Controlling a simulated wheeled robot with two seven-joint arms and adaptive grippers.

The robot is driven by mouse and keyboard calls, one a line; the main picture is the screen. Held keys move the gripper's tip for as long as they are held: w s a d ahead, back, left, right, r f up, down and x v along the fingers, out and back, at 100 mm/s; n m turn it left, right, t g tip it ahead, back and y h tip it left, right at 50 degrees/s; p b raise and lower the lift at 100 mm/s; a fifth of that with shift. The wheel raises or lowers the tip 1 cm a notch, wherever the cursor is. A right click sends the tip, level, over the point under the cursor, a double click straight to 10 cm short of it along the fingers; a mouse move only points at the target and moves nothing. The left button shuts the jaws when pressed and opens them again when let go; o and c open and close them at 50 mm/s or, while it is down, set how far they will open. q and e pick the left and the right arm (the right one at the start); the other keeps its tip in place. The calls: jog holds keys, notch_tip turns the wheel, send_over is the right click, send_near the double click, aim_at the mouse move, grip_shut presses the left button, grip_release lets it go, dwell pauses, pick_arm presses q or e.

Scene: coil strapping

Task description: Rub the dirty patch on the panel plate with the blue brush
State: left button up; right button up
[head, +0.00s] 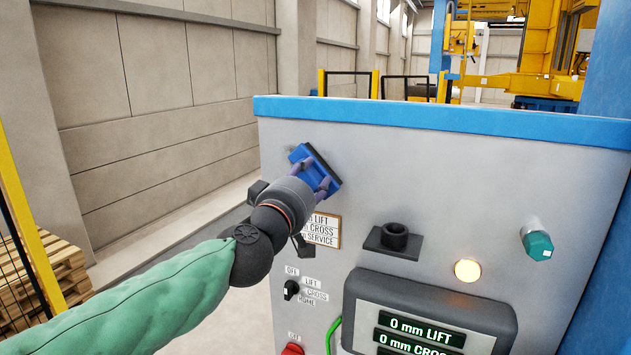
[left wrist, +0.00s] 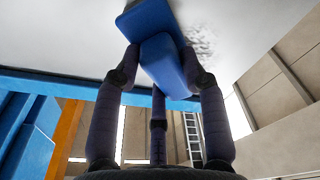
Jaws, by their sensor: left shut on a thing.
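The blue brush (head: 300,153) is up against the upper left of the grey panel plate (head: 440,165), just below its blue top edge. My left gripper (head: 314,178) is shut on the brush; its fingers also hold the blue block of the brush (left wrist: 160,58) in the left wrist view. A dark speckled dirty patch (left wrist: 203,42) shows on the pale plate right beside the brush in that view. The brush hides part of the plate, and I cannot tell whether its bristles touch the patch. My right gripper is in neither view.
Below the brush are a label plate (head: 322,230) and a black selector knob (head: 291,289). To the right are a black holder (head: 394,238), a lit lamp (head: 467,270), a green knob (head: 537,242) and a display (head: 430,318). Wooden pallets (head: 45,270) stand at the left.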

pick_arm(q)
jog(key=shift+w+a, duration=0.3)
jog(key=shift+a, duration=0.45)
jog(key=shift+w+a, duration=0.25)
jog(key=shift+a, duration=0.5)
jog(key=shift+w+a+b, duration=1.15)
jog(key=shift+a+b, duration=0.2)
jog(key=shift+a, duration=1.8)
jog(key=shift+s+d+r+p, duration=0.25)
jog(key=shift+d+p, duration=0.25)
jog(key=shift+d, duration=0.35)
jog(key=shift+s+d+r+p, duration=0.1)
jog(key=shift+s+d+p, duration=0.35)
jog(key=shift+d, duration=0.4)
jog(key=shift+s+d+r+p, duration=0.25)
jog(key=shift+d+p, duration=0.25)
jog(key=shift+d, duration=0.35)
jog(key=s+d, duration=0.3)
jog(key=d, duration=0.4)
jog(key=shift+d, duration=0.4)
jog(key=shift+w, duration=0.1)
jog(key=shift+w+a, duration=0.3)
jog(key=shift+a, duration=0.55)
jog(key=shift+w+a, duration=0.3)
jog(key=shift+a, duration=0.55)
